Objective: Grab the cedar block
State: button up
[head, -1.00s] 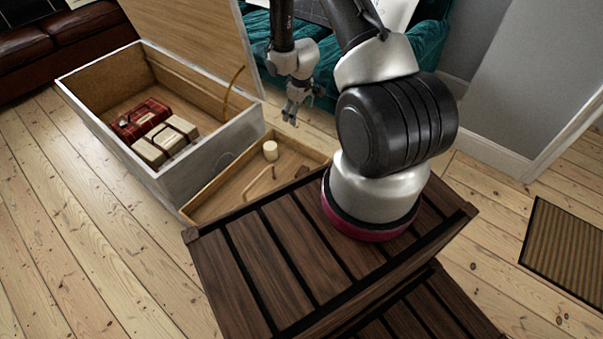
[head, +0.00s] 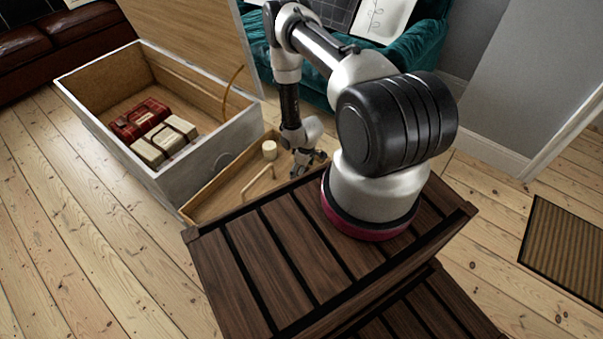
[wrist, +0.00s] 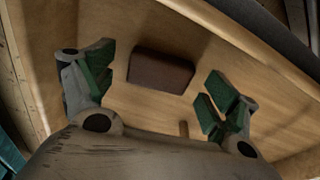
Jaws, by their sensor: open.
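A reddish-brown block, which I take to be the cedar block (wrist: 160,71), lies on the pale wooden floor of the low tray (wrist: 275,150) in the wrist view. My gripper (wrist: 160,84) is open, with its green-padded fingers on the left and right of the block in the picture. The block shows between and slightly beyond the fingertips, with no visible contact. In the head view, my gripper (head: 310,158) hangs over the right part of the low tray (head: 205,207). The block cannot be made out there.
In the tray are a cream cylinder (head: 269,150) and a thin pale bent rod (head: 258,184). The tray's walls surround the block.

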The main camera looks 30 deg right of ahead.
jog(key=shift+f, duration=0.2)
jog(key=c, duration=0.9)
jog(key=shift+r, duration=0.1)
jog(key=shift+c, duration=0.2)
